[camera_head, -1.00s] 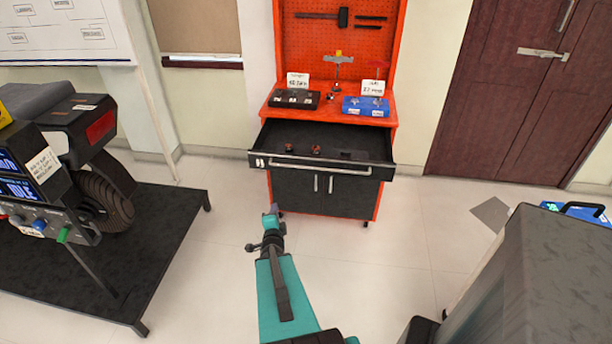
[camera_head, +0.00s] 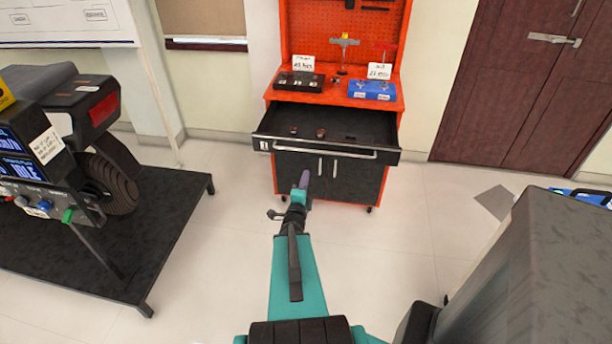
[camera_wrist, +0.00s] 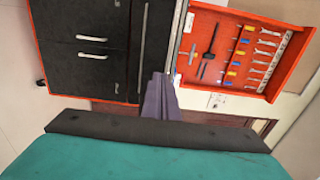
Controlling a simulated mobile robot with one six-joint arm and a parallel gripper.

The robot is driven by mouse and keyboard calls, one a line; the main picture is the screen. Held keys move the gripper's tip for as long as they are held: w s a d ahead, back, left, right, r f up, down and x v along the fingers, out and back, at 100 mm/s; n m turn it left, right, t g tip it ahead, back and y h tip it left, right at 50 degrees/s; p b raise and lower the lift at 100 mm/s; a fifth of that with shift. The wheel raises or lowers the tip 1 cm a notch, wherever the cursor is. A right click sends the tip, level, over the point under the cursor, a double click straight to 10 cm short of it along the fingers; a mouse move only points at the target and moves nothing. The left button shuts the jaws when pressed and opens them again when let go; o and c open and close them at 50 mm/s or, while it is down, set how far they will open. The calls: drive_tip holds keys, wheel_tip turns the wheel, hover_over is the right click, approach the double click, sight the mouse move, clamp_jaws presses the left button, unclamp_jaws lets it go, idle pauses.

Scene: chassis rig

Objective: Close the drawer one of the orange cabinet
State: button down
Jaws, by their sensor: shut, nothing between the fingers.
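The orange cabinet (camera_head: 391,110) stands against the wall in the head view, with its wide black top drawer (camera_head: 372,154) pulled out. The drawer has a long light handle along its front, and a few small parts lie inside. My gripper (camera_head: 304,178) is shut and empty, just in front of and below the drawer front; I cannot tell whether it touches. In the wrist view my gripper (camera_wrist: 158,80) points at the long handle (camera_wrist: 142,52). The cabinet doors (camera_wrist: 82,70) below the drawer are closed.
A black platform (camera_head: 170,215) with a motorcycle (camera_head: 95,120) is at the left. Black and blue trays (camera_head: 371,89) sit on the cabinet top. A dark red door (camera_head: 490,90) is at the right. The floor before the cabinet is clear.

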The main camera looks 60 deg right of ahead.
drive_tip(key=b, duration=1.1)
approach(311, 155)
drive_tip(key=shift+r, duration=1.4)
drive_tip(key=shift+s+p+x, duration=0.15)
drive_tip(key=shift+p+x, duration=0.1)
drive_tip(key=shift+x, duration=1.35)
drive_tip(key=shift+s+p+x, duration=0.15)
drive_tip(key=shift+p+x, duration=0.05)
drive_tip(key=shift+x, duration=1.4)
drive_tip(key=shift+r, duration=0.15)
